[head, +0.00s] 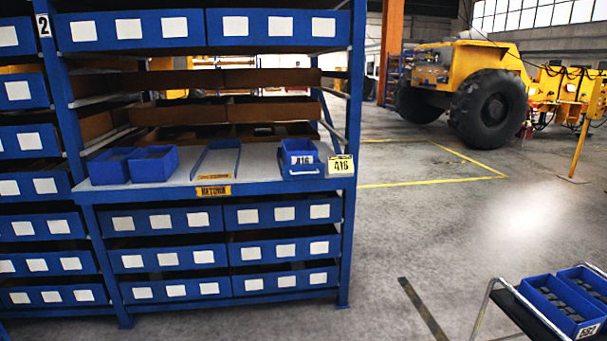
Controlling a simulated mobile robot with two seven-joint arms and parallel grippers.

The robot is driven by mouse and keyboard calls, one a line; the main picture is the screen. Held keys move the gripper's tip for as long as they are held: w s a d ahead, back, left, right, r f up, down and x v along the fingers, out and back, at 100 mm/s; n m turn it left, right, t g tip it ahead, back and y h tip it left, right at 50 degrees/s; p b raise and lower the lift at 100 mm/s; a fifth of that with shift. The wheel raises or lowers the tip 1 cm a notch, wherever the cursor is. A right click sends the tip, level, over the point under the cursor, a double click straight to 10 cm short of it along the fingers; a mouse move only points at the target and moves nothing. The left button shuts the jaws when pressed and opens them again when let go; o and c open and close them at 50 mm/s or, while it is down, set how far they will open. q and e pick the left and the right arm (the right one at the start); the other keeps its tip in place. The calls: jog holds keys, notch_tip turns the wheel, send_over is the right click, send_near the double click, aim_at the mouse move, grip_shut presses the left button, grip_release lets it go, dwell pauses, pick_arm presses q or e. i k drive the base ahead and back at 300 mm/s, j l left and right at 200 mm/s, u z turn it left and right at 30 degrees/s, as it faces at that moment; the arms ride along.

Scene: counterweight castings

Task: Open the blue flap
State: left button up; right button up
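A small blue bin (298,146) stands at the right end of the grey shelf top (250,172), with a small 416 label on its front. Below it is a low blue front piece (303,173) with a pale bar like a handle. This may be the blue flap, but I cannot tell for certain; it looks closed or lying flat. Neither of my grippers is in view.
The blue rack (355,90) holds several blue bins above and below. Two blue bins (153,164) and a low blue tray (217,159) sit left on the shelf. A cart with blue bins (545,308) stands lower right. Floor (410,240) between is clear; a yellow vehicle (470,75) is behind.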

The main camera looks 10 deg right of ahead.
aim_at(305, 173)
jog(key=i, duration=2)
jog(key=l+z, duration=0.05)
jog(key=l, duration=0.1)
